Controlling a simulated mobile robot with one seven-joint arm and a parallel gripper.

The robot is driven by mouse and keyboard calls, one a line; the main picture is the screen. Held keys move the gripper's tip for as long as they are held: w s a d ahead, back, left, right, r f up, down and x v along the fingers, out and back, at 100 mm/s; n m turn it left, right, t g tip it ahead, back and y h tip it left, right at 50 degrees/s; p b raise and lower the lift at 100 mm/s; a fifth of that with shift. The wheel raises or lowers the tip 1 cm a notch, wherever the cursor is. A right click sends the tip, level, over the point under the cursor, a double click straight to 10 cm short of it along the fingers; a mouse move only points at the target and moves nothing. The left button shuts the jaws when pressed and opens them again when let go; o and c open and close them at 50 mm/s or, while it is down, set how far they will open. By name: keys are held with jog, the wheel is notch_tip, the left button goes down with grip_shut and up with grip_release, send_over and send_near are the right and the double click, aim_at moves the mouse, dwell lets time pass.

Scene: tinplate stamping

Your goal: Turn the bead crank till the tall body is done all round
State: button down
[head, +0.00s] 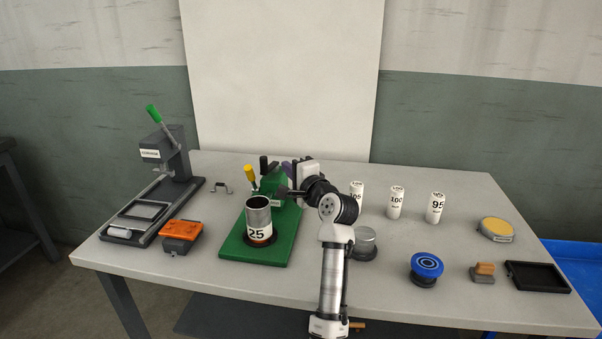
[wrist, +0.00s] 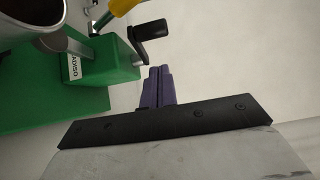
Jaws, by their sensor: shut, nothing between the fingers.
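The tall body (head: 258,213) is a silvery open tin cylinder with a white band marked 25. It stands upright on the green beading machine's base (head: 238,249); its rim shows at the top left of the wrist view (wrist: 62,14). The bead crank (wrist: 151,30) has a black grip on a short arm at the end of the green housing; in the head view its black grip (head: 264,164) stands behind the housing. My gripper (head: 287,167) has purple fingers, shut and empty. In the wrist view the fingertips (wrist: 158,72) are close beside the crank; I cannot tell whether they touch it.
A yellow-handled lever (head: 250,175) rises beside the crank. A grey press with a green handle (head: 172,150) and an orange-topped box (head: 182,231) are at left. Several white numbered cylinders (head: 396,203), a blue round knob (head: 427,267) and a black tray (head: 538,277) are at right.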

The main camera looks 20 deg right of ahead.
aim_at(267, 165)
jog(key=shift+w+a+p, duration=0.2)
jog(key=shift+w+a, duration=0.25)
jog(key=shift+a, duration=0.25)
jog(key=shift+w+a+p, duration=0.15)
jog(key=shift+w+a, duration=0.3)
jog(key=shift+a, duration=0.25)
jog(key=shift+w+a+p, duration=0.5)
jog(key=shift+a, duration=0.3)
jog(key=shift+s+d, duration=0.1)
